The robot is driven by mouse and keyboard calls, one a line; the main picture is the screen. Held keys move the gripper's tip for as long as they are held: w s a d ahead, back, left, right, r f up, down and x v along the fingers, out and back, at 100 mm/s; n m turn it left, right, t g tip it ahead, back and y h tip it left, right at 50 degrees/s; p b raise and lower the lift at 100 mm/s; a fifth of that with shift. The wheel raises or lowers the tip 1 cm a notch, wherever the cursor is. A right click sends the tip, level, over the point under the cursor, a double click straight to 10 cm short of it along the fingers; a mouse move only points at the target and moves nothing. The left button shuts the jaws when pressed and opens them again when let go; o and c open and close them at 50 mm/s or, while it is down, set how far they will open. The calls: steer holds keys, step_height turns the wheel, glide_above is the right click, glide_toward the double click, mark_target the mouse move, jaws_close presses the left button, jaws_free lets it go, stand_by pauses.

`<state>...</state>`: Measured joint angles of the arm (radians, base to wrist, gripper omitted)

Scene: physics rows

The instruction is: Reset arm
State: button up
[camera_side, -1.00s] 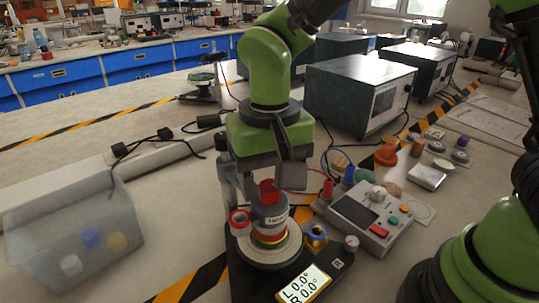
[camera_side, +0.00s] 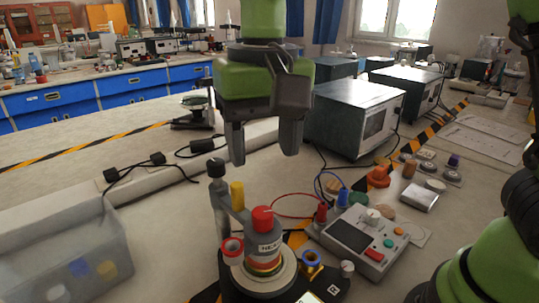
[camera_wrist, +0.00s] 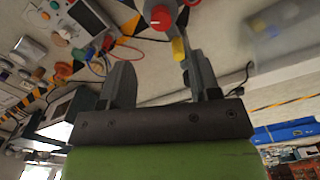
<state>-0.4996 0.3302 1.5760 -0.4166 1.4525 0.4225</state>
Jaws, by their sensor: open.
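My gripper (camera_side: 264,150) is open and empty in the side view, its fingers pointing down above the bench. Its two fingers also show in the wrist view (camera_wrist: 160,85), apart with nothing between them. Below it stands a grey cylinder with a red cap (camera_side: 263,218), upright on a round plate of a small dark apparatus. The red cap also shows at the top of the wrist view (camera_wrist: 160,17). A yellow post (camera_side: 237,196) stands just behind the cylinder, clear of my gripper.
A grey meter box (camera_side: 362,238) with wires and knobs sits right of the apparatus. A translucent bin (camera_side: 60,235) with coloured pieces is at left. Large dark instrument boxes (camera_side: 352,115) stand behind at right. Bench at left behind the cable is mostly clear.

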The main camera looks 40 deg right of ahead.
steer(key=s+d+r+t+y, duration=0.1)
steer(key=s+d+t, duration=0.2)
steer(key=s+d, duration=0.3)
steer(key=s+d+r+t, duration=0.2)
steer(key=s+d+t, duration=0.2)
steer(key=s+d, duration=0.2)
steer(key=shift+s+r+y, duration=0.25)
steer(key=shift+s+y, duration=0.1)
steer(key=shift+y, duration=0.05)
stand_by(1.3)
